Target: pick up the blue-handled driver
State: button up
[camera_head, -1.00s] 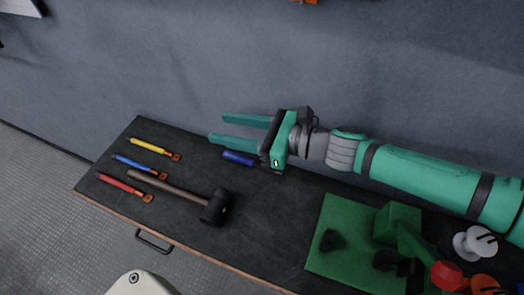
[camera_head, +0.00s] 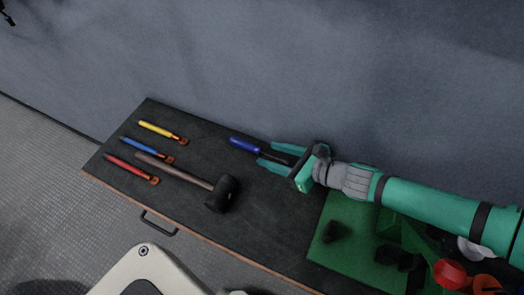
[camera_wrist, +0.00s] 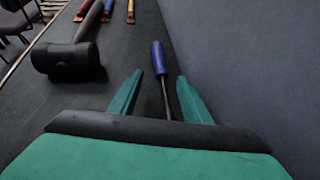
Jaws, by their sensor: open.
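The blue-handled driver (camera_head: 245,145) lies on the dark bench top near its back edge, with its handle pointing left and its shaft toward my gripper. My gripper (camera_head: 267,154) is open, with its teal fingers pointing left along the driver. In the wrist view the driver's handle (camera_wrist: 159,57) is just beyond the fingertips. Its thin shaft runs back between the two fingers of my gripper (camera_wrist: 160,76), with a gap on each side. The shaft's far end is hidden by the gripper body. I cannot tell the fingers' exact height above the bench.
A black-headed mallet (camera_head: 222,194) lies on the bench left of my gripper. Yellow (camera_head: 157,130), blue (camera_head: 142,146) and red (camera_head: 126,165) handled tools lie at the left end. A green board (camera_head: 325,258) with dark parts is at right. The grey wall is close behind.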

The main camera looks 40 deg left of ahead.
aim_at(260, 151)
jog(key=shift+x, duration=2.2)
jog(key=shift+d, duration=0.1)
grip_shut()
